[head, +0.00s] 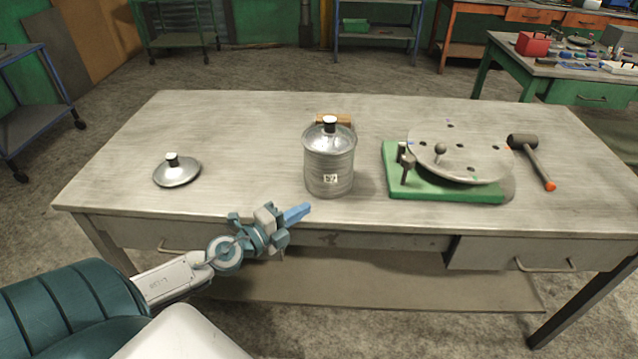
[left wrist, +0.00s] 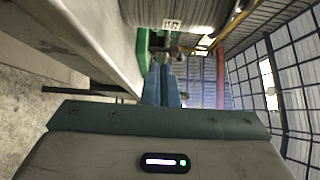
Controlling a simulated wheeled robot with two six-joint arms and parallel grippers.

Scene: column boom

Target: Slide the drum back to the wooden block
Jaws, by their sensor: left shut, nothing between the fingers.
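The drum (head: 329,165) is a ribbed grey metal can with a lid, a knob and a small white label. It stands upright near the middle of the table. The wooden block (head: 345,119) is behind it, mostly hidden by the drum, so I cannot tell whether they touch. My left gripper (head: 305,211) is shut and empty, with its blue fingertips at the table's front edge, in front and a little left of the drum. In the left wrist view its fingers (left wrist: 164,88) point forward, and the drum's lower side (left wrist: 195,12) shows at the top. My right gripper is not visible.
On the right are a green base (head: 430,192) with a round holed plate (head: 480,158) and a black mallet (head: 537,165). The tabletop between lid and drum is clear.

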